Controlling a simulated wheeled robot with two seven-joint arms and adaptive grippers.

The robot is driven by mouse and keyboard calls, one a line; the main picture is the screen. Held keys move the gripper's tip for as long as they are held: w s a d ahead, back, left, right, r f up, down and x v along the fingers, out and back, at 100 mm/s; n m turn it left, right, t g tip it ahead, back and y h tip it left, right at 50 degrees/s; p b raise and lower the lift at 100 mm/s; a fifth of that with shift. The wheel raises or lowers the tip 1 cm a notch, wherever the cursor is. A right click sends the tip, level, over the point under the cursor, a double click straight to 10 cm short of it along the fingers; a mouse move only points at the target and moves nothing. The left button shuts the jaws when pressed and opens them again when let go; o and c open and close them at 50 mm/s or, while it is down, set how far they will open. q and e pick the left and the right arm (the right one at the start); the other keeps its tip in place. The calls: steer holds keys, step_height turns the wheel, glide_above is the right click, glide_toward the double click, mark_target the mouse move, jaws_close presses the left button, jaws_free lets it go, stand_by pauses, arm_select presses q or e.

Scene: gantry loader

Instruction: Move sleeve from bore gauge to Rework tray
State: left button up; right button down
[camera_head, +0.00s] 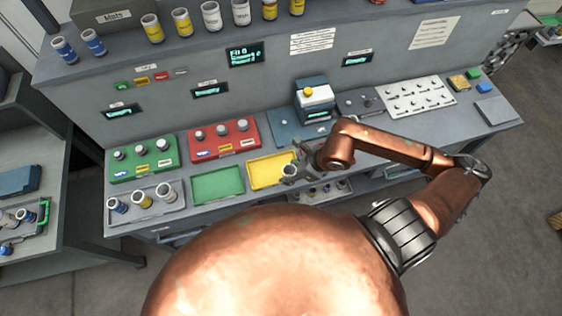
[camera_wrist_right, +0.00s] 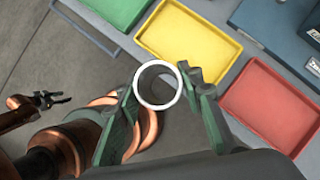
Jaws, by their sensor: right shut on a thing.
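My right gripper (camera_head: 297,168) is shut on a light grey, ring-shaped sleeve (camera_wrist_right: 157,105), which also shows in the head view (camera_head: 288,171). In the right wrist view the fingers (camera_wrist_right: 163,82) flank the sleeve, and its open bore faces the camera. The sleeve appears over the front edge of a yellow tray (camera_head: 262,170), an empty tray that also shows in the wrist view (camera_wrist_right: 190,40). I cannot read which tray is Rework. A blue device with a yellow knob (camera_head: 314,97), probably the bore gauge, stands behind. My left gripper (camera_wrist_right: 52,99) shows small in the wrist view.
An empty green tray (camera_head: 217,186) lies left of the yellow one. A red tray (camera_wrist_right: 272,103) lies on its other side, hidden by my arm in the head view. Green (camera_head: 143,158) and red (camera_head: 222,138) racks with sleeves stand behind. A grey tray (camera_head: 177,208) holds several sleeves.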

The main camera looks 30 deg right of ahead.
steer(key=w+d+f, duration=0.1)
steer(key=w+f, duration=0.1)
steer(key=w, duration=0.1)
steer(key=w+d+f+p, duration=0.1)
steer(key=w+f, duration=0.2)
steer(key=w+d+f+p, duration=0.1)
steer(key=w+f, duration=0.1)
steer(key=w, duration=0.1)
steer(key=shift+w+d+f, duration=0.1)
steer(key=shift+d+f, duration=0.3)
steer(key=f, duration=0.1)
steer(key=f+p, duration=0.1)
steer(key=shift+w+f, duration=0.2)
steer(key=shift+f, duration=0.2)
steer(key=shift+d+f, duration=0.1)
steer(key=shift+f, duration=0.25)
steer(key=c, duration=1.3)
jaws_free()
